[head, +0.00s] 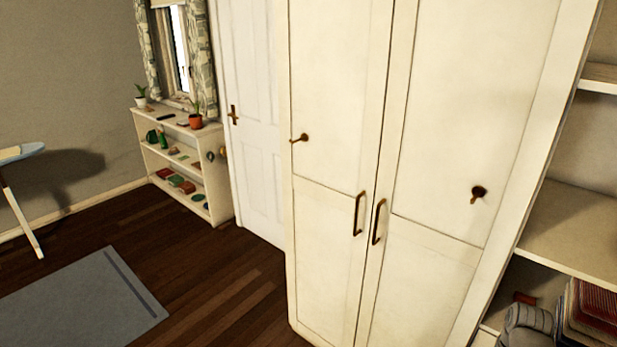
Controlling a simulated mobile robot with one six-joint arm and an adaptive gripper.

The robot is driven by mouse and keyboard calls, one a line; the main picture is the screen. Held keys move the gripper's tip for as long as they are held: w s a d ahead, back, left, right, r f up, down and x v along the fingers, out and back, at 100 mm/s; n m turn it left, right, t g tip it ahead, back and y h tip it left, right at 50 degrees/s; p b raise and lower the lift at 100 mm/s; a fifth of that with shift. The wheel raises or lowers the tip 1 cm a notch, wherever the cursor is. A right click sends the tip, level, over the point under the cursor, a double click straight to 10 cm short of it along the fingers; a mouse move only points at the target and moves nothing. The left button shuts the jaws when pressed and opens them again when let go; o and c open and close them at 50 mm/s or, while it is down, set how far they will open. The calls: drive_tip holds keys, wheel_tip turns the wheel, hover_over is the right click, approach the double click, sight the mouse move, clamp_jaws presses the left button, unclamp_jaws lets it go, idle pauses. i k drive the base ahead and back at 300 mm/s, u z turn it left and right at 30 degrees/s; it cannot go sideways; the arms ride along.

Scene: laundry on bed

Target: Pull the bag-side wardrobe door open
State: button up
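A tall cream wardrobe stands in the middle of the head view with two doors, both shut. The left door (325,255) has a vertical bronze handle (358,214) near its inner edge and a small bronze hook (300,138) at its outer side. The right door (425,285) has a matching handle (378,222) and a dark hook (478,193). Both hooks are empty. No bag is in view, so I cannot tell which door is the bag-side one. My gripper is not in view.
Open shelving (570,225) with folded cloth (590,315) adjoins the wardrobe at the right. A white room door (250,120) and a low shelf (215,185) stand at the left. A grey rug (75,300) lies on the wooden floor near an ironing board (20,152).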

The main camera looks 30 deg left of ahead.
sight(333, 57)
drive_tip(key=u, duration=1.15)
